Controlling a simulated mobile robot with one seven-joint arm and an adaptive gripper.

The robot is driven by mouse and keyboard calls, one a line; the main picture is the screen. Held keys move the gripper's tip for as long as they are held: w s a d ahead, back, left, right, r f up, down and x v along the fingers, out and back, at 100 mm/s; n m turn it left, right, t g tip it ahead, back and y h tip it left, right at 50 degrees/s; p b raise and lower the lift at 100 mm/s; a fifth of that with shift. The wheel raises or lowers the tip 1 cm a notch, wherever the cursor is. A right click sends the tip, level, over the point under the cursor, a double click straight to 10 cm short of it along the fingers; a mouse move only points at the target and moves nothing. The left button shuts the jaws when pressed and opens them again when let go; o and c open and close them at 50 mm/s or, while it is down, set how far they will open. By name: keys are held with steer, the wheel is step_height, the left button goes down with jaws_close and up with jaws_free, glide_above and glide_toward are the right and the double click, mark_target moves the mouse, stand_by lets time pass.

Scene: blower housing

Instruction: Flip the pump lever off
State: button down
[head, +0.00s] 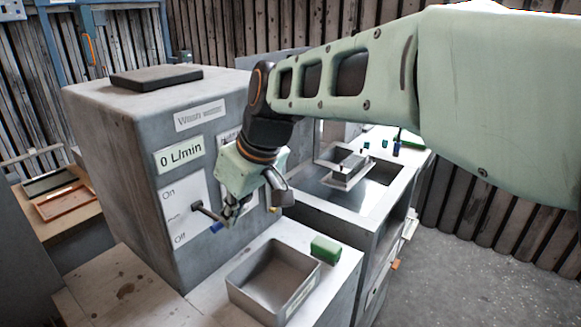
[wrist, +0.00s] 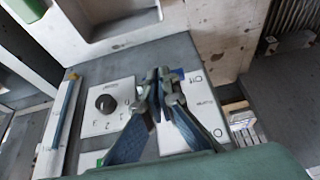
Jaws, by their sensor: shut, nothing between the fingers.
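The pump lever (head: 207,212) sticks out from the white On/Off plate (head: 174,215) on the grey machine's front. On is at the plate's top and Off at its bottom. The lever slants down and right, and its blue tip (head: 216,227) seems to be on the Off side. In the wrist view a blue bit (wrist: 178,72) shows beside the fingertips near the Off lettering. My gripper (head: 230,212) is shut and empty, close to the lever's right; whether they touch I cannot tell. The fingers (wrist: 163,76) hide most of the lever in the wrist view.
The display (head: 180,154) reads 0 L/min. A round dial knob (wrist: 105,103) sits beside the lever plate. Below my gripper are an open grey bin (head: 240,284) and a green block (head: 325,249) on a ledge. A sink counter (head: 367,215) stands to the right.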

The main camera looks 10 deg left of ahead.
steer(key=shift+s+a+f+b, duration=0.1)
steer(key=shift+s+f+b, duration=0.05)
steer(key=shift+f+b, duration=1.05)
steer(key=shift+s+f+b, duration=0.1)
steer(key=shift+f+b, duration=0.85)
steer(key=shift+f, duration=0.4)
steer(key=shift+r, duration=0.15)
